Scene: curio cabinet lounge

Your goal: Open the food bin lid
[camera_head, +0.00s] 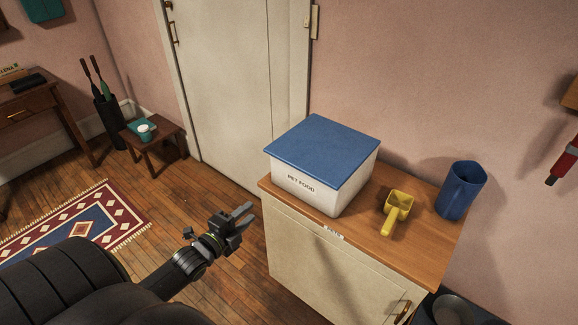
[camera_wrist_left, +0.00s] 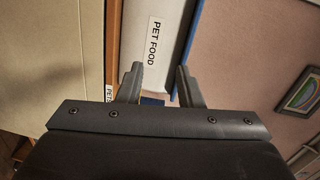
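The food bin (camera_head: 315,188) is a white box labelled PET FOOD, standing on the wooden cabinet top. Its flat blue lid (camera_head: 322,150) is closed on it. My left gripper (camera_head: 243,216) is in front and to the left of the bin, apart from it, with its fingers spread and nothing between them. In the left wrist view, the gripper (camera_wrist_left: 158,85) is open, pointing at the white bin wall (camera_wrist_left: 155,15), and the edge of the blue lid (camera_wrist_left: 194,30) runs beside the right finger. My right gripper is not in view.
A yellow scoop (camera_head: 397,208) and a blue pitcher (camera_head: 461,191) stand right of the bin on the cabinet top (camera_head: 365,232). A door (camera_head: 235,80) is behind. A small stool (camera_head: 155,137) and a patterned rug (camera_head: 75,225) are at left. Floor between is clear.

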